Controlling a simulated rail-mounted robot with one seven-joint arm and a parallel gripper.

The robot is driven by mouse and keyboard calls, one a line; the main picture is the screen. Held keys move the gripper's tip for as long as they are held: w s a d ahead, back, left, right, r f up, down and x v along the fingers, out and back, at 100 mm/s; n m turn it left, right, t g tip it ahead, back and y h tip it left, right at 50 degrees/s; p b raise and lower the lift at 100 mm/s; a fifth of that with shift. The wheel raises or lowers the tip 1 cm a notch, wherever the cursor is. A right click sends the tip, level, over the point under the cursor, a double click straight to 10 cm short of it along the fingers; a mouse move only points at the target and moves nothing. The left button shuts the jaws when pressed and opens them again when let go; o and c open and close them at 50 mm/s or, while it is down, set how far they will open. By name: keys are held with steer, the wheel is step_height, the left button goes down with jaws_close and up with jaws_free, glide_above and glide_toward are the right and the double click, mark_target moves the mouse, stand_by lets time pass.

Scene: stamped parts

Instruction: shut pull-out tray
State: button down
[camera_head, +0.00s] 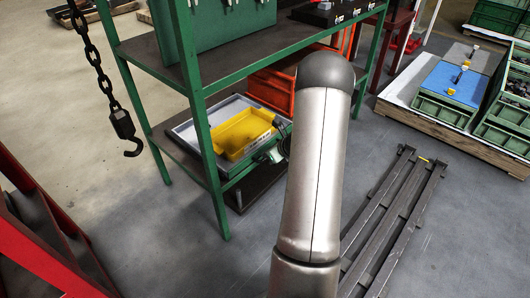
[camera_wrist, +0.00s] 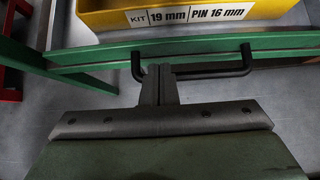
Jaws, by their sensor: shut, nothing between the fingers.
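The pull-out tray (camera_head: 184,131) is a light grey, shallow tray with a green front, low in the green rack. A yellow bin (camera_head: 243,133) stands in it. How far the tray sticks out is hard to tell. In the wrist view its green front (camera_wrist: 205,47) carries a black bar handle (camera_wrist: 215,74). My gripper (camera_wrist: 159,70) is shut and empty, its fingertips overlapping the left part of the handle. Whether they touch it, I cannot tell. In the head view my arm hides most of the gripper and the tray's right end.
A chain hook (camera_head: 124,130) hangs at left. A red frame (camera_head: 35,235) is at lower left. Grey metal rails (camera_head: 395,215) lie on the floor at right, before a pallet with green crates (camera_head: 445,108).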

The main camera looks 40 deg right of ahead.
steer(key=s+f+p+v, duration=0.1)
steer(key=p+v, duration=0.2)
steer(key=v, duration=0.8)
steer(key=shift+p, duration=0.35)
steer(key=shift+r, duration=0.1)
steer(key=s+a+r+n+g+y+p, duration=0.2)
steer(key=a+r+n+g+y+p, duration=0.25)
steer(key=a+r+n+p, duration=1.75)
steer(key=s+a+r+n+g+h+p, duration=0.1)
steer(key=s+a+r+n+h+p, duration=0.1)
steer(key=r, duration=0.6)
steer(key=s+a+r+n+g+h+p, duration=0.1)
steer(key=s+a+r+n+h+p, duration=0.1)
steer(key=s+a+r+n+p, duration=0.2)
steer(key=s+a+r+n+g+h+p, duration=0.2)
steer(key=s+a+r+n+p, duration=0.2)
steer(key=s+r, duration=0.5)
step_height(320, 180, up, 4)
steer(key=a+n, duration=0.2)
steer(key=shift+a, duration=0.35)
